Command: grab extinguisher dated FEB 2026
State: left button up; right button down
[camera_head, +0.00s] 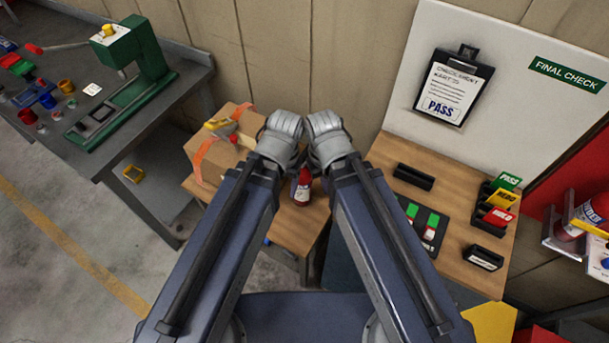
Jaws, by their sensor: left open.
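A small red extinguisher (302,188) with a pale label stands on the small wooden table, between my two arms. Its top is partly hidden by my wrists, and no date can be read on it. A larger red and white cylinder (594,212) shows at the right edge, cut off by the frame; its label is not readable. My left gripper (283,132) is open, just behind and above the small extinguisher, its fingers mostly hidden by the wrist. My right gripper (325,132) is close beside it; its fingers cannot be made out.
A cardboard box (205,160) sits on the wooden table (290,228), left of my arms. A grey workbench (110,165) with a green press (142,55) is at left. A wooden check bench (455,208) with card holders is at right. A wall stands behind.

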aim_at(303, 197)
jog(key=k+l+z, duration=0.1)
jog(key=k+z, duration=0.35)
jog(key=k+l+z, duration=0.4)
jog(key=k, duration=0.15)
jog(key=k+j, duration=0.05)
jog(key=j, duration=0.05)
